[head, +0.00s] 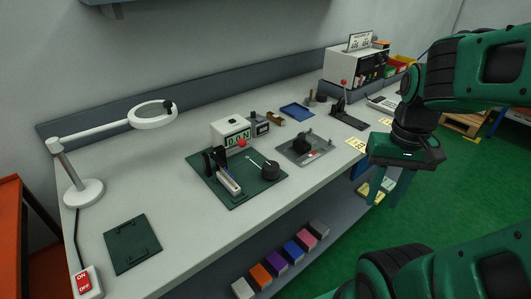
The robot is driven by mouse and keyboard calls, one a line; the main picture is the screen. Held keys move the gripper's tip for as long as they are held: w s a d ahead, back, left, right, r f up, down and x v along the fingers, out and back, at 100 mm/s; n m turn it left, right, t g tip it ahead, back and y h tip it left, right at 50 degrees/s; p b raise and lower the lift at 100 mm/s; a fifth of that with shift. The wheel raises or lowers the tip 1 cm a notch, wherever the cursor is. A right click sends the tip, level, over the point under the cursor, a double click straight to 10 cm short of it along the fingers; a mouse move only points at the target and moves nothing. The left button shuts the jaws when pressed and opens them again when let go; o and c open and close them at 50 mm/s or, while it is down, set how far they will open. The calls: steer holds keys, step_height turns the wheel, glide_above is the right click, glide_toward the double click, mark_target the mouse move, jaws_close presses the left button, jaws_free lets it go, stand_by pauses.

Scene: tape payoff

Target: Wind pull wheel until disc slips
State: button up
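A dark green fixture plate (222,197) lies on the bench near the middle. On it stands a white box with a green-lettered display (237,139) and a red ball in front of it. A small dark wheel with a light crank-like rod (264,166) sits at the plate's right; I take it for the pull wheel. Upright black plates with a pale block (227,180) stand at its left; I cannot tell whether the disc is there. My gripper (385,200) points down, fingers apart and empty, beyond the bench's front edge, well right of the wheel.
A grey plate with a black knob (304,148) lies right of the fixture. A lever with a red ball (344,100) stands farther back. A lamp (85,190), switch box (84,282) and green plate (132,244) are at left. Colored blocks (275,262) line a lower shelf.

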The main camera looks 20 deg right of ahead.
steer(key=shift+w+a, duration=0.15)
steer(key=shift+w, duration=0.2)
steer(key=shift+o, duration=0.6)
steer(key=o, duration=0.5)
steer(key=shift+s+r, duration=0.2)
steer(key=shift+r, duration=0.05)
steer(key=shift+o, duration=0.3)
steer(key=w+a+r+n, duration=0.2)
steer(key=w+a+n, duration=0.1)
steer(key=w, duration=0.3)
steer(key=w+a+r+n, duration=0.2)
steer(key=w+n, duration=0.4)
steer(key=shift+w+a+r, duration=0.15)
steer(key=shift+a+r, duration=0.15)
steer(key=shift+a, duration=0.1)
step_height(320, 180, up, 2)
steer(key=n, duration=1)
glide_above(271, 165)
step_height(271, 165, down, 10)
steer(key=shift+f, duration=0.25)
steer(key=shift+w, duration=0.1)
steer(key=shift+c, duration=0.2)
